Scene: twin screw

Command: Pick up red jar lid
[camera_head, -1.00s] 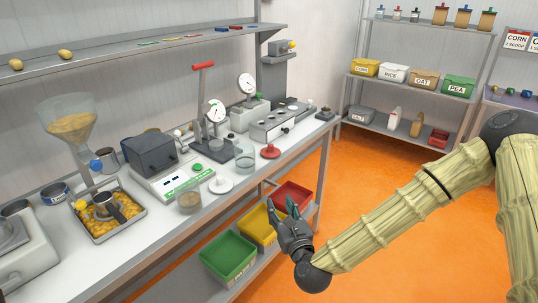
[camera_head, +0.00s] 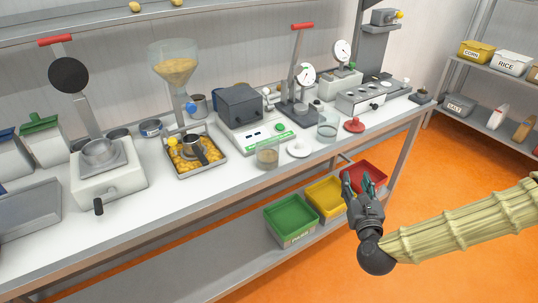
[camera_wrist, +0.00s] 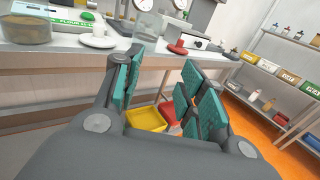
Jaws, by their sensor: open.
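The red jar lid (camera_head: 354,125) lies on the white bench top near its front edge, to the right of a clear glass jar (camera_head: 327,128). It also shows in the wrist view (camera_wrist: 178,48), beyond and between my fingers. My gripper (camera_head: 360,178) is open and empty, in front of the bench and below the level of its top, apart from the lid. In the wrist view my gripper (camera_wrist: 155,90) shows its teal finger pads spread, with nothing between them.
A white lid (camera_head: 299,149) and a filled jar (camera_head: 267,155) stand left of the glass jar. Green (camera_head: 290,232), yellow (camera_head: 325,188) and red (camera_head: 378,178) bins sit on the lower shelf near my gripper. The bench's front edge lies between my gripper and the lid.

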